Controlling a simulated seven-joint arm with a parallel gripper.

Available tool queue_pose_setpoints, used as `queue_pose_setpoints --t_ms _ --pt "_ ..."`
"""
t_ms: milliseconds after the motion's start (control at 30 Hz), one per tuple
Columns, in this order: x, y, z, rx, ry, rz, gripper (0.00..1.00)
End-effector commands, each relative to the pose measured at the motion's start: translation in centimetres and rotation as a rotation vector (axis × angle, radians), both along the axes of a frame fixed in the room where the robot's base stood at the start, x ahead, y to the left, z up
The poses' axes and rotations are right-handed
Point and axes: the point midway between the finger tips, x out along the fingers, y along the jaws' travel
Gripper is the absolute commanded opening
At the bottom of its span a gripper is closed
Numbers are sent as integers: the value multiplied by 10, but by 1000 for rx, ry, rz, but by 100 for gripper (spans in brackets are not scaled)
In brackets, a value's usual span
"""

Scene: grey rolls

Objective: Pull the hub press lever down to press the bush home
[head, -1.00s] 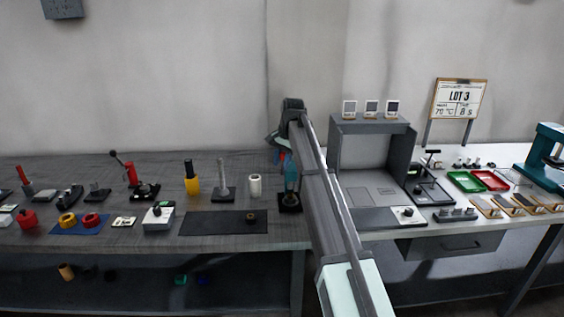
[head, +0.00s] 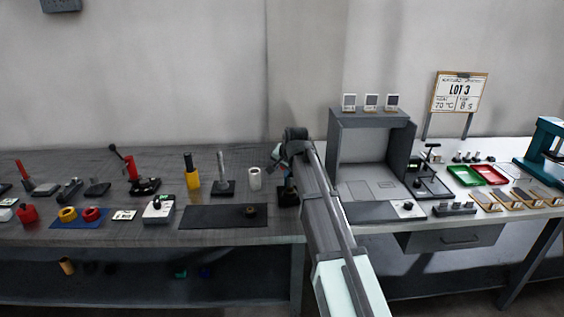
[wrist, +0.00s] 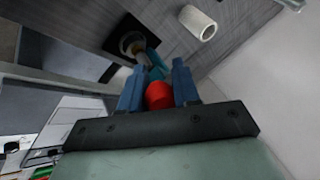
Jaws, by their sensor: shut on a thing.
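The hub press (wrist: 118,46) shows in the wrist view as a dark base bearing a pale round part, with a teal lever (wrist: 154,69) reaching towards me. The lever ends in a red knob (wrist: 159,96). My gripper (wrist: 158,68) is shut on this knob, one blue finger on each side. In the head view, my gripper (head: 288,150) is above the press's black base (head: 288,196), and my arm hides most of the press. I cannot tell the bush apart or see how deep it sits.
A white roll (head: 254,179) stands close to the left of the press and also shows in the wrist view (wrist: 197,22). A dark mat (head: 215,217) lies at the front left. A grey open-fronted box (head: 366,160) stands to the right.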

Motion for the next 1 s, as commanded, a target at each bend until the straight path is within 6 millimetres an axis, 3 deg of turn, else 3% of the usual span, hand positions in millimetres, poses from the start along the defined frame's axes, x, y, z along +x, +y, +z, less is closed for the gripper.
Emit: queue_pose_setpoints --t_ms 33,133,600,1000 --pt "-11 -1 -8 -1 -43 1 0" --pt "-14 -1 -18 -1 -136 0 0" --pt "-16 -1 -52 -2 -460 0 0" --pt "-13 -1 -65 -2 -452 0 0"
